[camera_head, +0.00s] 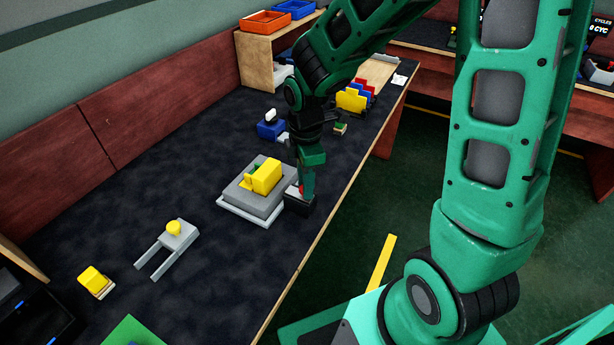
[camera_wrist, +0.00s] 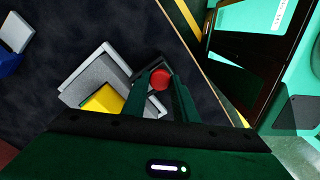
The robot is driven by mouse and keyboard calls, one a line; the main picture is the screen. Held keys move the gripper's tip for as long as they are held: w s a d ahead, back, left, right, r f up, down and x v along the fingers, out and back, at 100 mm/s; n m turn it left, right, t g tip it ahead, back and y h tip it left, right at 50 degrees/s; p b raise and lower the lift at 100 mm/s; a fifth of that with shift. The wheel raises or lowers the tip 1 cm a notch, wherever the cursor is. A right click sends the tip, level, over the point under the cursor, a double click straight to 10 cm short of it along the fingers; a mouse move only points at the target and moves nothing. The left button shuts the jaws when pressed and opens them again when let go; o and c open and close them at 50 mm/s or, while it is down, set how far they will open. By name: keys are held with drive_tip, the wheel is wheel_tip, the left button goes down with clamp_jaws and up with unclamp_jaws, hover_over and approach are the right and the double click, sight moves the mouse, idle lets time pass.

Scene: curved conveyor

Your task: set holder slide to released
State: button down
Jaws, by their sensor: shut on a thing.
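A grey stepped holder (camera_head: 240,197) sits on the dark table with a yellow block (camera_head: 266,176) on top. It also shows in the wrist view (camera_wrist: 92,75), left of my fingers. Beside its right side is a small black block (camera_head: 298,206) with a red knob. My gripper (camera_head: 304,187) points down at this block and is shut on the red knob (camera_wrist: 160,79), which shows between the fingers in the wrist view. The fingers hide part of the knob and block. I cannot tell the position of the slide.
A blue piece (camera_head: 270,129) and a rack of coloured plates (camera_head: 353,97) stand farther back. The table edge runs close to my gripper's right.

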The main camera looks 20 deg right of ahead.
drive_tip(key=shift+d, duration=0.2)
drive_tip(key=c, duration=1.4)
unclamp_jaws()
drive_tip(key=shift+s, duration=0.15)
drive_tip(key=shift+r, duration=0.25)
wheel_tip(320, 180, up, 10)
drive_tip(key=shift+r, duration=0.1)
